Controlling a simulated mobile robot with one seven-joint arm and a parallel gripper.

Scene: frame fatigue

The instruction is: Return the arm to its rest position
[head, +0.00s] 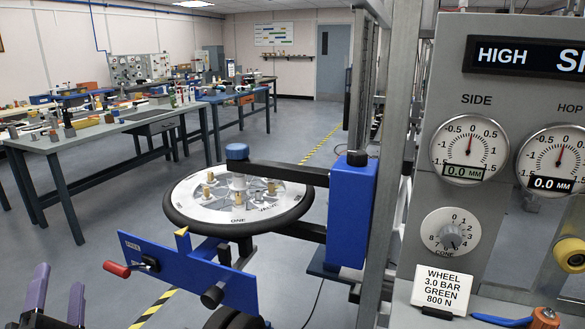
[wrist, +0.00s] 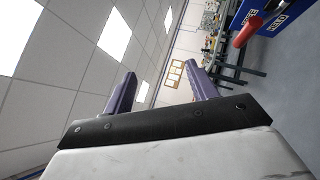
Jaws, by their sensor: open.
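My gripper (head: 60,278) shows at the lower left corner of the head view, its two purple fingers pointing up. In the wrist view my gripper (wrist: 160,80) is open, with nothing between the fingers. Ceiling and far wall show beyond them. In the head view the gripper is to the left of and nearer than a blue fixture plate (head: 190,272) with a red handle (head: 117,268), apart from it in the picture. The red handle (wrist: 247,31) also shows at the upper right of the wrist view. Most of my arm is hidden.
A black-rimmed wheel (head: 180,216) lies flat beside a blue block (head: 350,205). A grey gauge panel (head: 472,100) and metal uprights stand at the right. A cluttered bench (head: 95,130) stands at the left, with open floor (head: 75,235) before it.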

